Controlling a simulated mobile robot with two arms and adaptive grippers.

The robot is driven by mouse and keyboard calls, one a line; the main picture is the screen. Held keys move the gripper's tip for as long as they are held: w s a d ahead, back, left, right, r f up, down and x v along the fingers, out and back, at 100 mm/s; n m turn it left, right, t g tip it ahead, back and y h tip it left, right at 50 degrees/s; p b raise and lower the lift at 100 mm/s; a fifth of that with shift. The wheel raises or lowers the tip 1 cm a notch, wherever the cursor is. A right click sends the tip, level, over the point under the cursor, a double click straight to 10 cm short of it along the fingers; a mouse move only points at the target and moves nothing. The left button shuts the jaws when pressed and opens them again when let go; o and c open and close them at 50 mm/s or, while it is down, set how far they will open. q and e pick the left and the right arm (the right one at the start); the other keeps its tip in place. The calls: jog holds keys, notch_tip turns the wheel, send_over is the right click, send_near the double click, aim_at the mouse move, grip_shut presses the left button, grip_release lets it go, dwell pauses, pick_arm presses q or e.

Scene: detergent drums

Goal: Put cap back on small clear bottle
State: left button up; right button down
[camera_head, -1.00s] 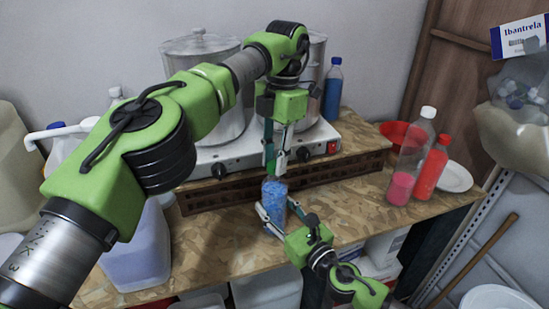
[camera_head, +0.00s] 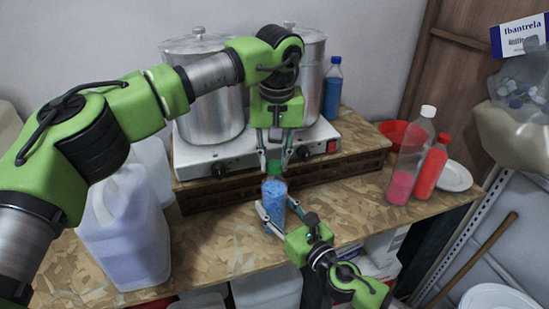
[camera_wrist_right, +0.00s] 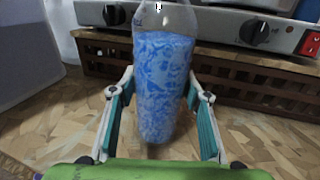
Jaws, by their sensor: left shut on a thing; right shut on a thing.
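The small clear bottle (camera_head: 273,198) with blue contents stands upright near the front of the wooden table. It also shows in the right wrist view (camera_wrist_right: 160,85), where its top is cut off. My right gripper (camera_head: 277,212) is shut around the bottle's body from the front. My left gripper (camera_head: 274,161) points down above the bottle and is shut on a green cap (camera_head: 274,168). The cap is at the bottle's mouth, in line with it. I cannot tell whether it touches or is seated.
A hot plate with two metal pots (camera_head: 210,100) stands behind on a brown rack. A blue bottle (camera_head: 333,92) is at the back. A clear bottle with pink contents (camera_head: 405,165) and a red bottle (camera_head: 432,170) stand at right. A large jug (camera_head: 125,235) is at left.

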pick_arm(q)
jog(key=m, duration=0.3)
jog(key=shift+m+h, duration=0.3)
jog(key=shift+m, duration=0.1)
jog(key=m, duration=0.4)
jog(key=o, duration=0.7)
jog(key=shift+r, duration=2.25)
jog(key=shift+c, duration=0.6)
